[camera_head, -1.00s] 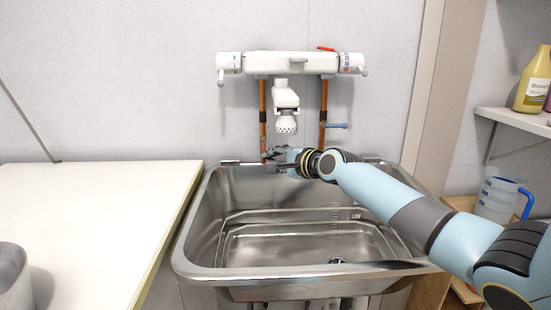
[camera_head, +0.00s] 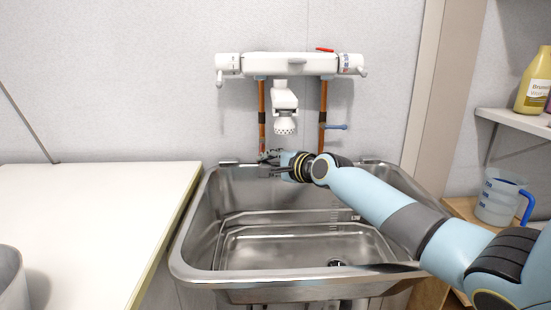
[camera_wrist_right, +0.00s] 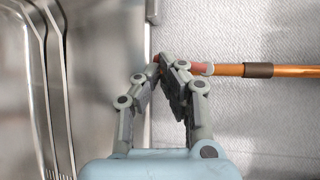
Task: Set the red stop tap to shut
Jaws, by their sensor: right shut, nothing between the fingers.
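A small red lever (camera_head: 325,49) sits on top of the white wall fitting (camera_head: 305,64), lying roughly sideways. The left copper pipe (camera_head: 262,103) runs down behind my right gripper (camera_head: 267,157), which is at its lower end above the basin's back rim. In the wrist view my right gripper (camera_wrist_right: 163,70) is shut and empty, its tips beside a reddish piece (camera_wrist_right: 189,66) at the end of the copper pipe (camera_wrist_right: 229,69). The fingers partly hide this piece; I cannot tell whether it is the stop tap or its setting. My left gripper is not in view.
A blue lever (camera_head: 336,127) points right from the right pipe. A white spout (camera_head: 285,101) hangs between the pipes. The steel basin (camera_head: 180,262) is below my arm. A white worktop (camera_head: 90,220) is at left, a jug (camera_head: 496,202) at right.

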